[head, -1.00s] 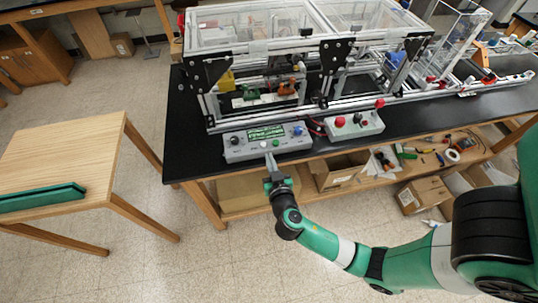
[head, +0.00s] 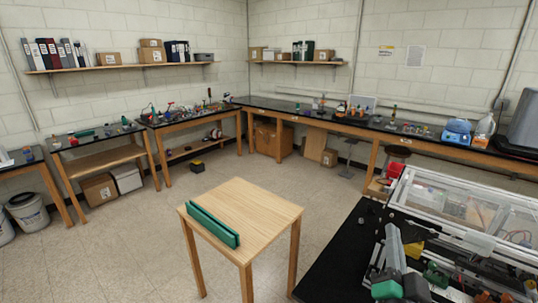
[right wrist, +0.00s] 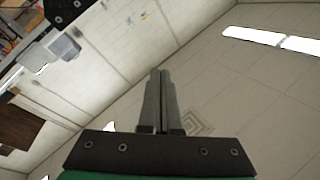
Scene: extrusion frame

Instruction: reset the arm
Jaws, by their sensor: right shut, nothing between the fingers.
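My right gripper (head: 391,232) is at the lower right of the head view. Its grey fingers point upward, in front of the framed machine, and the green wrist shows below them. In the right wrist view the two fingers (right wrist: 160,78) lie together with nothing between them. They point at a pale wall and ceiling and touch nothing there. Most of my right arm is outside the head view. My left gripper is in neither view now.
The clear-panelled extrusion-frame machine (head: 464,200) stands on a black bench (head: 335,262) at the right. A wooden table (head: 255,205) with a green bar (head: 213,226) stands at centre. Benches line the walls. The floor (head: 120,250) left of the table is clear.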

